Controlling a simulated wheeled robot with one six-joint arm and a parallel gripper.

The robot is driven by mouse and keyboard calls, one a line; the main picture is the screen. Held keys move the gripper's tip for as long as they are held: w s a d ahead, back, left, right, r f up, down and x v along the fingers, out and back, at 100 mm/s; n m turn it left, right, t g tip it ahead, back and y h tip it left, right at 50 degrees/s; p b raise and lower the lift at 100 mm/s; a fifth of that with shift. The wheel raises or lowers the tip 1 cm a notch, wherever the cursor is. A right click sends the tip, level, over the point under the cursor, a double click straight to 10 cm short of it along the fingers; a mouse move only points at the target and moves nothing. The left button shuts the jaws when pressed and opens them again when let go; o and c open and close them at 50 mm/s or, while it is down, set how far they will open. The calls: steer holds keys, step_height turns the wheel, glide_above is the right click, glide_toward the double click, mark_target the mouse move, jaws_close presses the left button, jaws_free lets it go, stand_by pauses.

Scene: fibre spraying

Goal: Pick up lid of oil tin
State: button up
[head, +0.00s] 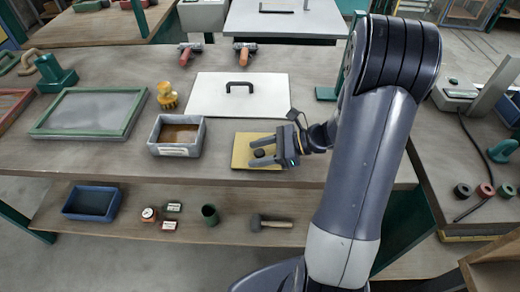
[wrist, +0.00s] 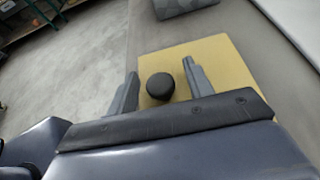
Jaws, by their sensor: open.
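A flat square yellow plate with a round black knob, which looks like the lid (head: 240,149), lies on the bench. It also shows in the wrist view (wrist: 217,62). My gripper (head: 255,152) is open above it, coming from the right. In the wrist view the black knob (wrist: 160,87) sits between the two spread fingers (wrist: 160,70), with gaps at both sides. A grey open box with brown contents, perhaps the oil tin (head: 154,150), stands just left of the plate. Part of the plate is hidden under my gripper.
A white panel with a black handle (head: 213,101) lies behind the plate. A green-framed screen (head: 88,113) and a yellow object (head: 167,95) are to the left. A lower shelf (head: 240,207) holds a blue tray (head: 91,203), small tins and a mallet.

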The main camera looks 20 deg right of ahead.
steer(key=c, duration=1)
steer(key=shift+r, duration=0.1)
